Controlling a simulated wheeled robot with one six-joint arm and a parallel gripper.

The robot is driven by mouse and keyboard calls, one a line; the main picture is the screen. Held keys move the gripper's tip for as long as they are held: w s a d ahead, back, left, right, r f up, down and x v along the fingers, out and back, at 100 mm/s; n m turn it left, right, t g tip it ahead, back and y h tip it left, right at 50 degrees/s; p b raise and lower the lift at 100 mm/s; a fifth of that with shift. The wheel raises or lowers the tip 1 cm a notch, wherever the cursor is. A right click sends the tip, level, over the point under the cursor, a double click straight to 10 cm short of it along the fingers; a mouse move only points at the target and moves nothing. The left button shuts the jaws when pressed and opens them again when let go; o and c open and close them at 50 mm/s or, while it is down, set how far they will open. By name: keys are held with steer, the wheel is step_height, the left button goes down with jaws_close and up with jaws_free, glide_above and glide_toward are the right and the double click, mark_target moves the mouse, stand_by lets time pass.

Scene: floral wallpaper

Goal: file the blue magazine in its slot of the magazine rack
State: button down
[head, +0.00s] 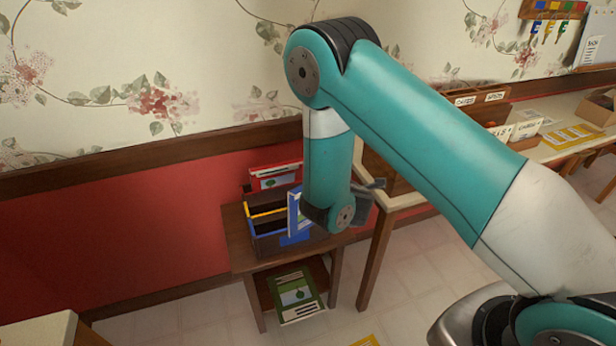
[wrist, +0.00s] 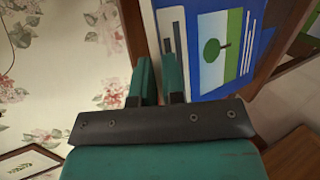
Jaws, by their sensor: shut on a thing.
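The blue magazine (head: 293,212), with a white-edged cover, is upright above the right end of the magazine rack (head: 265,245), partly hidden by my arm. In the wrist view the magazine (wrist: 245,25) shows a green tree picture and white lines. My gripper (wrist: 159,72) is shut on its edge; the fingers are largely hidden in the head view. The rack is dark, with yellow and blue rims and a blue patch on its front. I cannot tell whether the magazine's lower edge is inside a slot.
A red magazine (head: 275,179) stands at the back of the rack. The rack is on a small wooden table (head: 238,252), with a green magazine (head: 296,294) on its lower shelf. A longer table (head: 550,153) with boxes is at the right. The wall is close behind.

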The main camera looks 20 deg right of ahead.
steer(key=w+a+m+h, duration=0.1)
steer(key=w+a+m+h+b, duration=0.1)
steer(key=a, duration=0.1)
steer(key=a+m+h+b, duration=0.1)
steer(key=a, duration=0.1)
steer(key=shift+w+a+r+h, duration=0.25)
steer(key=shift+w+r+h, duration=0.05)
steer(key=shift+w+r, duration=0.1)
steer(key=shift+a+m+b, duration=0.25)
steer(key=shift+m+b, duration=0.05)
steer(key=shift+b, duration=0.1)
steer(key=shift+f+b, duration=1.1)
steer(key=shift+f, duration=0.5)
steer(key=shift+f, duration=0.2)
steer(key=shift+t, duration=0.3)
steer(key=shift+s+a+f+b, duration=0.1)
steer(key=shift+f+b, duration=2.15)
steer(key=shift+f, duration=0.1)
steer(key=shift+s+a+f+b, duration=0.1)
steer(key=shift+f+b, duration=2.15)
steer(key=shift+f, duration=0.1)
